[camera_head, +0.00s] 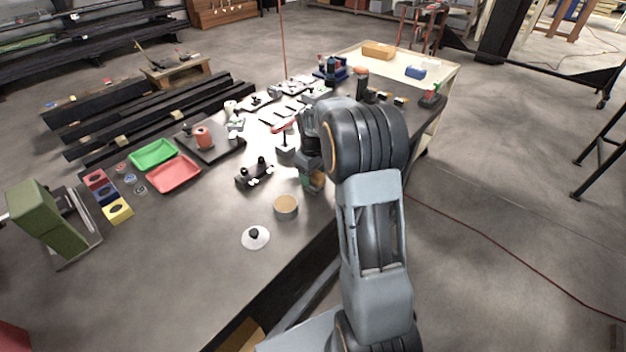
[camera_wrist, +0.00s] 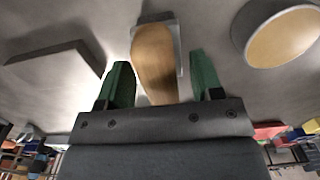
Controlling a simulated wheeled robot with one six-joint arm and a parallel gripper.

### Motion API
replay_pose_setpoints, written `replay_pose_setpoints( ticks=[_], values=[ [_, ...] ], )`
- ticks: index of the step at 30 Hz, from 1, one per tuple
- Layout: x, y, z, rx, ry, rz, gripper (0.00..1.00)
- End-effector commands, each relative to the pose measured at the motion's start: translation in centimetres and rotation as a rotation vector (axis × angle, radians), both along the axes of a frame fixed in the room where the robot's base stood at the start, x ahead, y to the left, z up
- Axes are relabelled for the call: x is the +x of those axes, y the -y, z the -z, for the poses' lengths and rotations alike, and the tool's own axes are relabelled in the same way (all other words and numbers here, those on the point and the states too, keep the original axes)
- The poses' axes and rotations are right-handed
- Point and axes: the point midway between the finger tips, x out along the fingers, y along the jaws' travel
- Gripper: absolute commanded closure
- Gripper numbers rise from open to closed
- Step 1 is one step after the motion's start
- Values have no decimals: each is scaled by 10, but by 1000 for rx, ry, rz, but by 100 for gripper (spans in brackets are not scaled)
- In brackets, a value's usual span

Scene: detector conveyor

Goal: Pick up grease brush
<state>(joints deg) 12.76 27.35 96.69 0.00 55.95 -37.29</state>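A tan wooden piece with a grey end, which looks like the grease brush (camera_wrist: 155,62), shows in the middle of the wrist view. My gripper (camera_wrist: 158,56) has its two green fingers apart, one on each side of the wooden part. A narrow gap shows beside the fingers, so the gripper looks open and not closed on it. How deep the brush sits between the fingers is hard to tell. In the head view my arm hides most of the gripper and the brush, near the right edge of the dark workbench (camera_head: 215,255).
A round tan-topped tin (camera_head: 285,207) stands close by; it also shows in the wrist view (camera_wrist: 287,38). A black fixture (camera_head: 255,174), a white disc with a black knob (camera_head: 256,238), a red tray (camera_head: 173,174) and a green tray (camera_head: 152,153) are on the bench. The front bench area is clear.

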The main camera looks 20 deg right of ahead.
Motion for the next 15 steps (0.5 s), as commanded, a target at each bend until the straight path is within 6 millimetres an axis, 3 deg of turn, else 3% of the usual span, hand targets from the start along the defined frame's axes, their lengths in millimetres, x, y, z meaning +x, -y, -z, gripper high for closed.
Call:
replay_pose_setpoints(
  ticks=[2, 15],
  values=[
    [0, 0, 0, 0, 0, 0, 48],
    [0, 0, 0, 0, 0, 0, 90]
  ],
)
